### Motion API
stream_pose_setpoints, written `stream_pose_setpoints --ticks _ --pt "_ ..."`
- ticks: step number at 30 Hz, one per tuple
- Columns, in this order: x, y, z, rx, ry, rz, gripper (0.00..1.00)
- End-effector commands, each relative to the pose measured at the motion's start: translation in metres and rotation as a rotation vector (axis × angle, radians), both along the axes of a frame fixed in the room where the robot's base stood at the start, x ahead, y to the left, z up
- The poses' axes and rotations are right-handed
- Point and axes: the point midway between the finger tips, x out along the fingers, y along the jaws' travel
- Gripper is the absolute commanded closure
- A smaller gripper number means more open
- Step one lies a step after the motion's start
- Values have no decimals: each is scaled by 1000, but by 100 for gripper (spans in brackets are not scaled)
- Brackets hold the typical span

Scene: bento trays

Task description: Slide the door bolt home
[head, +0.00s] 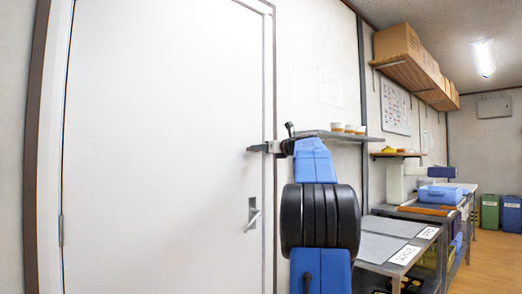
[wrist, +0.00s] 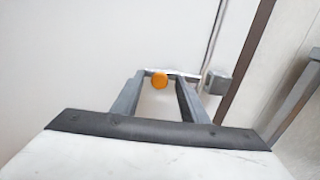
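The white door (head: 165,140) stands closed in the head view, with a lever handle (head: 253,214) low on its right side. In the wrist view the bolt's round orange knob (wrist: 159,80) shows against the door, with a thin bar running right towards a grey block (wrist: 217,82) near the door's edge. Whether the bar's end is inside the block cannot be told. My gripper (wrist: 162,78) is open, its two grey fingers on either side of the knob, which sits nearer the left finger. In the head view my gripper (head: 256,148) reaches the door's right edge and hides the bolt.
A wall shelf (head: 345,136) with several cups is just right of my gripper. A metal table (head: 385,242) with labelled sheets stands at right. Boxes (head: 398,42) sit on a high rack. The wooden floor (head: 495,262) is clear at far right.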

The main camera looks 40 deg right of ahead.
Motion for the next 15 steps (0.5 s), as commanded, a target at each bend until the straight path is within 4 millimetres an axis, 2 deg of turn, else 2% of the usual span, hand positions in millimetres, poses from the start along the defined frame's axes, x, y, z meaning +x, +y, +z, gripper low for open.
stream_pose_setpoints --ticks 4,9,15 --pt "0 0 0 0 0 0 60" --pt "0 0 0 0 0 0 100" --pt "0 -2 0 0 0 0 100"
